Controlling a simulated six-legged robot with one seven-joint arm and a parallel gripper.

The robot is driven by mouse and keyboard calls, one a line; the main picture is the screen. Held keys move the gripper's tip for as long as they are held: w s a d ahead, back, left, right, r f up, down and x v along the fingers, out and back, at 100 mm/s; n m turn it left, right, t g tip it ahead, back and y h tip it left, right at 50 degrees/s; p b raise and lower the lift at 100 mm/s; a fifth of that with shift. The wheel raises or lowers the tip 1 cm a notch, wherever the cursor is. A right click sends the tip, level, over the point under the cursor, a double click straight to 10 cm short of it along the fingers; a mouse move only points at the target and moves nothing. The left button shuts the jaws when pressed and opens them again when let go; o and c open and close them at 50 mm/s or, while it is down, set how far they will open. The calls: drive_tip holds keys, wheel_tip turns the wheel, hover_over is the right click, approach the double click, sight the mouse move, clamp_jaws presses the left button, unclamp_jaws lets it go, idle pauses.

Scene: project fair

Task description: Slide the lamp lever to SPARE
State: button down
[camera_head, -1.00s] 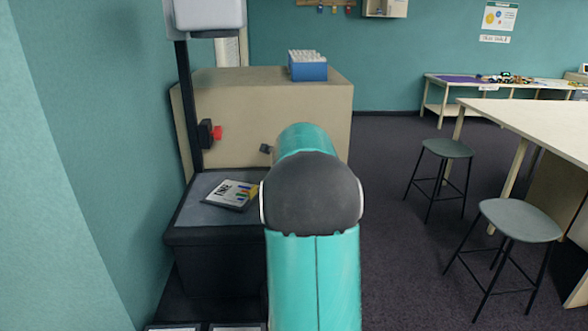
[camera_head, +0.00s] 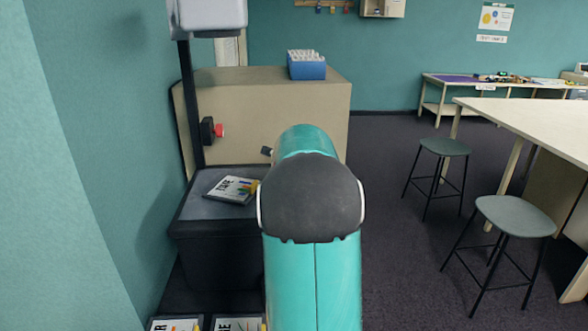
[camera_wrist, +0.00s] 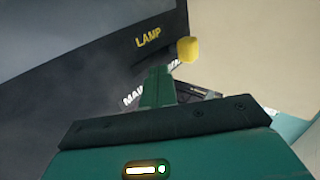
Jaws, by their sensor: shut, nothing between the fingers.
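In the wrist view a yellow knob (camera_wrist: 188,50), which looks like the lamp lever's grip, stands just right of the yellow LAMP lettering (camera_wrist: 148,37) on a dark panel (camera_wrist: 60,85). My green gripper (camera_wrist: 158,73) is shut and empty, its tip just left of and below the knob. I cannot tell whether they touch. White lettering that starts MAI (camera_wrist: 132,95) shows left of the fingers. More white lettering lies behind the fingertip, too covered to read fully.
A dark box (camera_head: 215,262) with a printed card (camera_head: 233,189) on top stands by the left wall. A red knob (camera_head: 219,131) sits on a black post behind it. A beige cabinet (camera_head: 260,105) carries a blue bin (camera_head: 307,68). Stools (camera_head: 515,215) and open floor lie to the right.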

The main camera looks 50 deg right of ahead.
drive_tip(key=v, duration=1)
drive_tip(key=shift+w, duration=0.15)
drive_tip(key=a+n+t+y, duration=0.1)
drive_tip(key=a+n+y, duration=0.3)
drive_tip(key=a+n, duration=1.65)
drive_tip(key=s+a+f+n+y, duration=0.1)
drive_tip(key=s+a, duration=0.3)
drive_tip(key=a, duration=0.5)
drive_tip(key=s+a+f+n+g+y, duration=0.1)
drive_tip(key=s+a+f+n, duration=0.3)
drive_tip(key=a, duration=0.5)
drive_tip(key=s+a+f+n+y, duration=0.1)
drive_tip(key=s+a+f+n, duration=0.1)
drive_tip(key=s+a, duration=0.3)
drive_tip(key=a+f, duration=0.1)
drive_tip(key=a, duration=0.3)
drive_tip(key=shift+s+a+g, duration=0.3)
drive_tip(key=shift+s+a, duration=0.05)
drive_tip(key=shift+a, duration=0.05)
